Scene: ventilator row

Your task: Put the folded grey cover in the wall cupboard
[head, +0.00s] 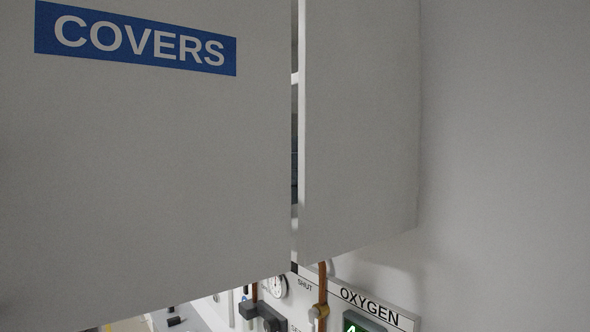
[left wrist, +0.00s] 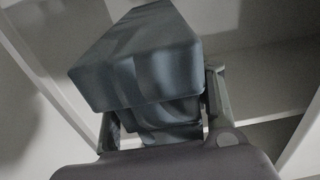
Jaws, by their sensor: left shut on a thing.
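The folded cover (left wrist: 150,60) is a blue-grey, thick block-like bundle in the left wrist view. My left gripper (left wrist: 160,112) is shut on it, with a finger on each side and the bundle reaching out beyond them. Pale panels and shelf-like boards (left wrist: 270,85) surround it there. In the head view the wall cupboard shows as a large pale door panel (head: 150,160) with a blue COVERS label and a pale side panel (head: 358,120). A narrow gap between them shows a shelf edge and something dark bluish. My left gripper is hidden in the head view; my right gripper is in neither view.
Below the cupboard are an OXYGEN panel (head: 372,305), a round gauge (head: 277,286), orange-brown pipes (head: 322,283) and a dark valve handle. Bare wall (head: 510,150) fills the right of the head view. The door panel blocks most of the view inside.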

